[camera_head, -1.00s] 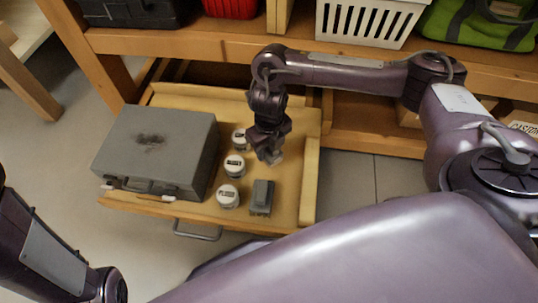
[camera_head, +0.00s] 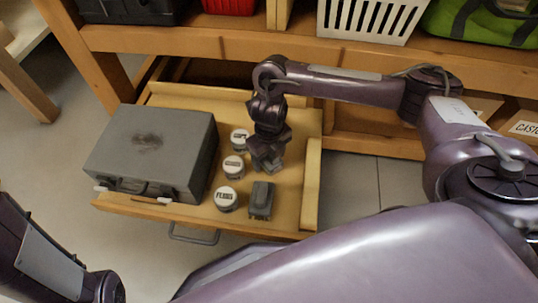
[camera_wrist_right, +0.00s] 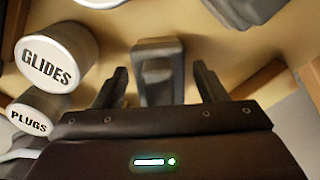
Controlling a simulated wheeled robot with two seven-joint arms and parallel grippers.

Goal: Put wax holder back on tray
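My right gripper (camera_head: 268,165) points down over the pulled-out wooden drawer tray (camera_head: 292,195). In the right wrist view its two fingers (camera_wrist_right: 160,88) are apart, one on each side of a small grey piece (camera_wrist_right: 158,65), with gaps visible on both sides. That piece is mostly hidden by the gripper in the head view. A second small grey block (camera_head: 261,200) lies nearer the drawer's front; a grey block also shows at the top of the wrist view (camera_wrist_right: 245,8). I cannot tell which grey piece is the wax holder. My left gripper is not seen, only my left arm.
A large grey case (camera_head: 150,150) fills the drawer's left side. White tins stand between it and the gripper, including GLIDES (camera_wrist_right: 55,60) and PLUGS (camera_wrist_right: 33,112). A white basket (camera_head: 368,20) and green bag (camera_head: 480,22) sit on the shelf behind. The drawer's right strip is clear.

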